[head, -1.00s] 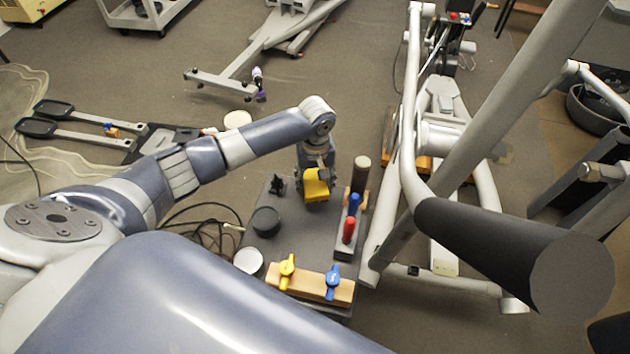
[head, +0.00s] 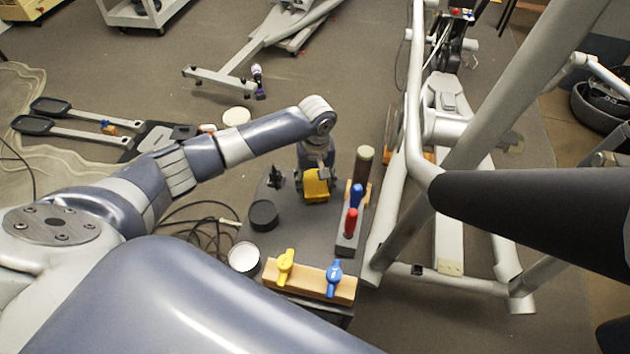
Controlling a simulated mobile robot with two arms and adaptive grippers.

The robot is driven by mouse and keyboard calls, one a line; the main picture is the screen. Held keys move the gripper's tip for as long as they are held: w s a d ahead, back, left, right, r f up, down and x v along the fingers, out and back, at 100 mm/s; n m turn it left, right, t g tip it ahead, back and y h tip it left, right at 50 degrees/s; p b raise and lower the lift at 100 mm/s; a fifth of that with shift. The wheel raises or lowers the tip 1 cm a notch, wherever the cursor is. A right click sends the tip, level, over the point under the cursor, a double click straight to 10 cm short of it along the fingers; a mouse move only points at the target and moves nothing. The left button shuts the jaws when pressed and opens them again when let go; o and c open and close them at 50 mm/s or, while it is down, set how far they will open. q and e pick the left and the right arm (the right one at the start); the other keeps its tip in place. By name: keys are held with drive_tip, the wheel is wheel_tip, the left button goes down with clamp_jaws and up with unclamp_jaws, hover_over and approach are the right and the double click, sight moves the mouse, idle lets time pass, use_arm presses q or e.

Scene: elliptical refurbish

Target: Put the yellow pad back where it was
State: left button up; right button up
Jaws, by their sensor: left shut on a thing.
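The yellow pad (head: 316,184) is a small yellow piece at the end of my left arm in the head view. My left gripper (head: 314,176) is shut on it, above the far part of a dark grey table (head: 300,229). Whether the pad touches the table cannot be told from this angle. The fingertips are mostly hidden by the wrist and the pad. My right gripper is not in view.
A rack with blue (head: 356,196) and red (head: 351,221) handles stands right of the pad, near a dark cylinder (head: 363,170). A black round puck (head: 263,215), white cup (head: 243,257) and wooden block (head: 310,281) with yellow and blue knobs are nearer. The grey exercise machine (head: 427,180) stands close right.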

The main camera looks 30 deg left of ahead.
use_arm(q)
drive_tip(key=shift+f, duration=0.45)
drive_tip(key=o, duration=0.9)
drive_tip(key=shift+c, duration=0.2)
drive_tip(key=shift+o, duration=1.2)
drive_tip(key=shift+r, duration=0.3)
wheel_tip(320, 180, up, 11)
drive_tip(key=shift+r, duration=0.2)
